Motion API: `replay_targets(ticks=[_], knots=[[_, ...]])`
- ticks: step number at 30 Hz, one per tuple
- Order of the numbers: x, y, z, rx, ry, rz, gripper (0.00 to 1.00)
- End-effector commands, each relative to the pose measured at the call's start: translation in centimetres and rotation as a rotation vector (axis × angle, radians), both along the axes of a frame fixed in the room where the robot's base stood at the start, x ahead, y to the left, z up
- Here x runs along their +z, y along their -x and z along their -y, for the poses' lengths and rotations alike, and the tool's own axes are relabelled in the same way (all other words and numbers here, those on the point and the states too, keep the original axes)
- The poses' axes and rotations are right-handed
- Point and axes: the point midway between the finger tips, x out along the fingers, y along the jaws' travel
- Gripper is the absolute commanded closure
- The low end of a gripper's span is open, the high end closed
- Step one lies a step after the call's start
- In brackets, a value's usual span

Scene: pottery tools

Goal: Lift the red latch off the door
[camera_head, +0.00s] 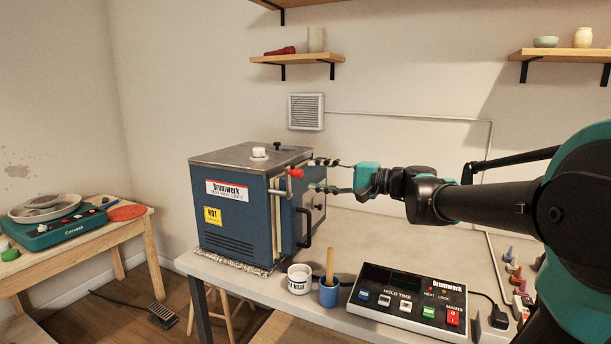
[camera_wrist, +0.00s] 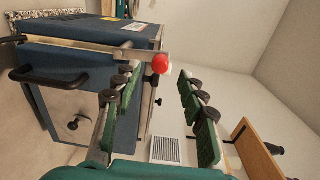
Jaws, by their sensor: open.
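The red latch knob (camera_head: 296,173) is a small red ball near the top front corner of the blue kiln (camera_head: 235,205). It also shows in the wrist view (camera_wrist: 160,63), at the end of a pale metal bar (camera_wrist: 133,55). The kiln door (camera_head: 316,219) faces right and looks shut, with a black handle (camera_head: 305,228). My gripper (camera_head: 312,175) is open and empty, its green-padded fingers pointing left toward the knob. In the wrist view the knob appears between and slightly beyond the fingertips (camera_wrist: 155,70). I cannot tell whether they touch it.
The kiln stands on the bench (camera_head: 228,273). In front are a white cup (camera_head: 299,280), a blue pot (camera_head: 329,292) holding a wooden-handled tool, and a control box (camera_head: 408,301). Small coloured items stand at right. A wall vent (camera_head: 306,111) is behind; shelves (camera_head: 297,59) are above.

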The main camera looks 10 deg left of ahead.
Motion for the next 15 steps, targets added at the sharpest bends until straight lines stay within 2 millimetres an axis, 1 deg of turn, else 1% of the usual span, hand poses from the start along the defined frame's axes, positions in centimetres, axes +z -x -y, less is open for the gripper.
replay_targets(ticks=[1, 6, 10, 15], knots=[[0.1, 0.2, 1.0, -0.005, 0.000, 0.000, 0.59], [0.2, 1.2, 3.5, -0.004, 0.000, 0.000, 0.59], [0.3, 1.7, 4.9, -0.003, 0.000, 0.000, 0.59], [0.3, 2.1, 5.7, -0.001, 0.000, 0.001, 0.59]])
